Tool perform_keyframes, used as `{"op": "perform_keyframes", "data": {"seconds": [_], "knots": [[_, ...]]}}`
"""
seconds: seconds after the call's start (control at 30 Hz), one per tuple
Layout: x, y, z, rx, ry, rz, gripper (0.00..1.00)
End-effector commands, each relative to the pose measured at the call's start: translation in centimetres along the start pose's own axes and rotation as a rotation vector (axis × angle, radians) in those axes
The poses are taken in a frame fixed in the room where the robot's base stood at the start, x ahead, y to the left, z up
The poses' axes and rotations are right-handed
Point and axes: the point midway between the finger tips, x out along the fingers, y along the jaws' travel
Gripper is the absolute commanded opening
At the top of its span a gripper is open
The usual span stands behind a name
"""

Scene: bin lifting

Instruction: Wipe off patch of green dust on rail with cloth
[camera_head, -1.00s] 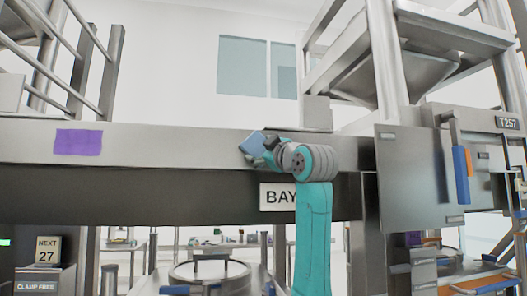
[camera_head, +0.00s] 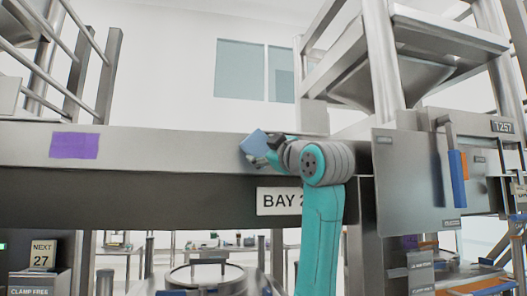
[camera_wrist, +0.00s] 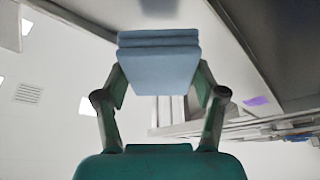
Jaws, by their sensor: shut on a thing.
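A folded light-blue cloth (camera_head: 254,142) is in my gripper (camera_head: 266,158), in front of the long grey rail (camera_head: 185,148). The wrist view shows the same cloth (camera_wrist: 158,62) pinched between the two fingers of my gripper (camera_wrist: 158,85). I cannot tell whether the cloth touches the rail. A purple patch (camera_head: 75,145) lies on the rail face, far left of my gripper; it also shows small at the right in the wrist view (camera_wrist: 256,100). No green dust patch is visible; the arm and cloth hide part of the rail.
A sign reading BAY (camera_head: 280,201) hangs below the rail, partly behind my arm. A grey panel (camera_head: 412,178) with a blue-and-orange handle (camera_head: 457,178) stands to the right. Metal posts and bars rise at the upper left. The rail between patch and gripper looks clear.

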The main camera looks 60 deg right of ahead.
Motion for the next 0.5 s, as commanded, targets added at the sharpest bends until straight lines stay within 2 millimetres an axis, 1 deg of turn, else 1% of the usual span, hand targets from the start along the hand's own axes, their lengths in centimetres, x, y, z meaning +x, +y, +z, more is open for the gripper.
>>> {"op": "perform_keyframes", "data": {"seconds": [0.17, 0.27, 0.5], "knots": [[-0.1, 0.0, 0.0, 0.0, 0.0, 0.0, 0.42], [-0.4, 0.0, -0.2, 0.0, 0.001, 0.001, 0.42], [-2.2, 0.0, -0.9, -0.001, 0.001, 0.001, 0.42]]}}
